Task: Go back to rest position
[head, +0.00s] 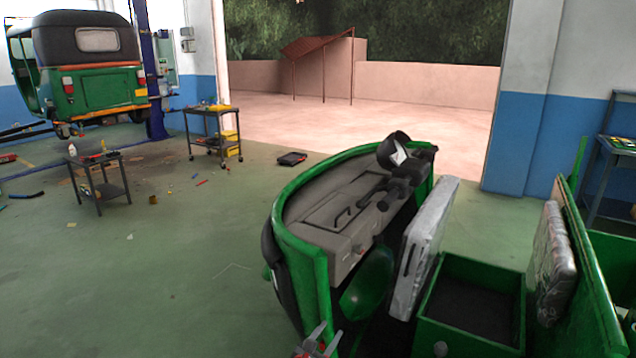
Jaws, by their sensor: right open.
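My right gripper (318,341) shows at the bottom edge of the head view, with its two fingers apart and nothing between them. It is beside the lower front of the green rickshaw cab (318,270), and I cannot tell whether it touches it. My left gripper is not in view. The cab is open at the top, with a grey dashboard (330,215), dark handlebars (398,185) and a grey, worn seat panel (422,245) standing upright.
A green box (470,340) and a second worn panel (553,250) are at right. Another rickshaw (90,65) is raised on a blue lift (148,70) at back left. Tool carts (98,158) (210,112) stand nearby. The green floor (150,270) at left is mostly clear.

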